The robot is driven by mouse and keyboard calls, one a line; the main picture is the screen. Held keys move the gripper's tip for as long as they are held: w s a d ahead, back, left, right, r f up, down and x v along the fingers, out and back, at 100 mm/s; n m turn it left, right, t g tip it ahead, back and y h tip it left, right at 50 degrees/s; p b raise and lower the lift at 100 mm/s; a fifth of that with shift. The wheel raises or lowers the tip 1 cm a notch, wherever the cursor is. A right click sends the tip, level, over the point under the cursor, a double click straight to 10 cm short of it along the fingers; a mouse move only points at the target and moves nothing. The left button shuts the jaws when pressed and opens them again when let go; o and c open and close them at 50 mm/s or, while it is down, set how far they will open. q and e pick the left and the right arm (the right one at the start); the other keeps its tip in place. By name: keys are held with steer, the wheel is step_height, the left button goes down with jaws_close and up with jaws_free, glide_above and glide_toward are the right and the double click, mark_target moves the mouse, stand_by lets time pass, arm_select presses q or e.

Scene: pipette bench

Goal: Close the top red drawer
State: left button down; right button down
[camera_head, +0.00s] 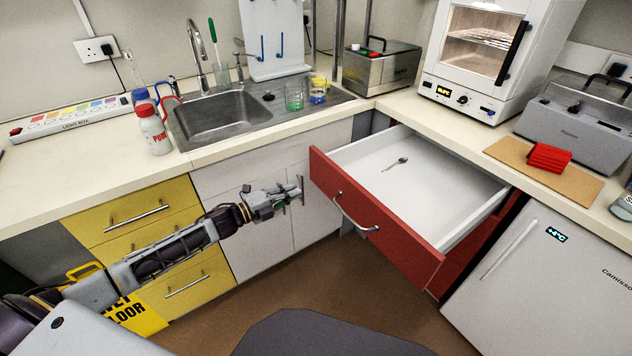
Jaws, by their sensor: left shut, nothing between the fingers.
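The top red drawer (372,219) is pulled far out from under the corner counter. It has a red front with a curved metal handle (356,213) and a white inside. A small spoon-like utensil (396,164) lies on its floor. My left gripper (298,190) is shut and empty. In the picture it is just left of the drawer front's left end, in front of the white cabinet doors. I cannot tell whether it touches anything. My right gripper is not in view.
A white fridge (540,285) stands right of the drawer. Yellow drawers (130,215) and a yellow wet-floor sign (135,315) are at the left.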

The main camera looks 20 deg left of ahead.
mark_target(323, 177)
arm_select(q)
steer(key=x, duration=0.7)
steer(key=shift+b, duration=0.4)
steer(key=shift+w+d, duration=0.3)
steer(key=shift+w, duration=0.1)
steer(key=shift+w+d, duration=0.45)
steer(key=shift+w, duration=0.1)
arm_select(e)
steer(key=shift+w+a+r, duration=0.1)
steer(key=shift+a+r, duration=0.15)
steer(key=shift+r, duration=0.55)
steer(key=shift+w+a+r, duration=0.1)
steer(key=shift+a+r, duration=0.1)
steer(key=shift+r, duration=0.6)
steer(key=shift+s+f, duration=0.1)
arm_select(q)
steer(key=shift+w+d, duration=0.1)
